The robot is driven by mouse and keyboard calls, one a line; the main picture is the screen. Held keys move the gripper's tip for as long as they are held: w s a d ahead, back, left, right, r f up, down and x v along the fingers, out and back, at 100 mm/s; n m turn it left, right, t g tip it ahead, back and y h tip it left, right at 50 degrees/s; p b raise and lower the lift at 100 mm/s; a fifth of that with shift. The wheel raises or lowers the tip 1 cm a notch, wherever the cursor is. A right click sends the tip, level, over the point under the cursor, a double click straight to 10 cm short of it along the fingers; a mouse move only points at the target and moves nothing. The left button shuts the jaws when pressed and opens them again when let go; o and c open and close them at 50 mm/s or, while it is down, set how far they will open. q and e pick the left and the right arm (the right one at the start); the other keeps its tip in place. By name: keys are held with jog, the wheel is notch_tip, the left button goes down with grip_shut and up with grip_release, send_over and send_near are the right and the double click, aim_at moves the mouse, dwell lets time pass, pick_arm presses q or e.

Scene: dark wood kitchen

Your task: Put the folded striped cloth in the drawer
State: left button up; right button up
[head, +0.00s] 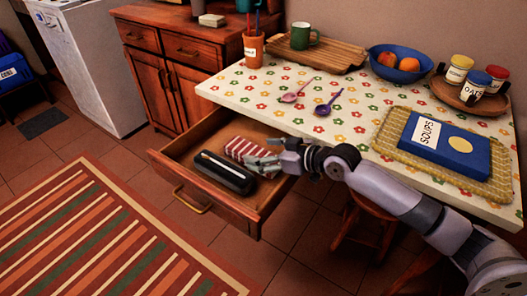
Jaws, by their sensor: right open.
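The folded red and white striped cloth (238,149) lies inside the open drawer (170,151), behind a black case (222,173). My right gripper (256,165) reaches into the drawer from the right. It is open, with its fingers at the right end of the cloth and over the right end of the black case. I cannot tell whether the fingers touch the cloth. The left gripper is not in view.
The table above has a flowered cloth (238,85), two spoons (328,103), a blue book (445,146) on a woven mat (393,126), and a blue fruit bowl (398,64). A wooden stool (372,220) stands below. A striped rug (100,235) covers the floor at left.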

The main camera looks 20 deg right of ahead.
jog(key=shift+r, duration=0.1)
jog(key=shift+r, duration=0.25)
jog(key=shift+r+p, duration=0.3)
jog(key=shift+r, duration=0.1)
jog(key=v, duration=0.5)
jog(key=p+v, duration=0.1)
jog(key=v, duration=0.4)
jog(key=shift+s+d+f, duration=0.1)
jog(key=shift+s+d, duration=0.2)
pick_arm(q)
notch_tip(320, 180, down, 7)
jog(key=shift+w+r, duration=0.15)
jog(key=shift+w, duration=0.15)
pick_arm(e)
jog(key=shift+s+d+r, duration=0.25)
jog(key=shift+s+r, duration=0.1)
jog(key=shift+s, duration=0.1)
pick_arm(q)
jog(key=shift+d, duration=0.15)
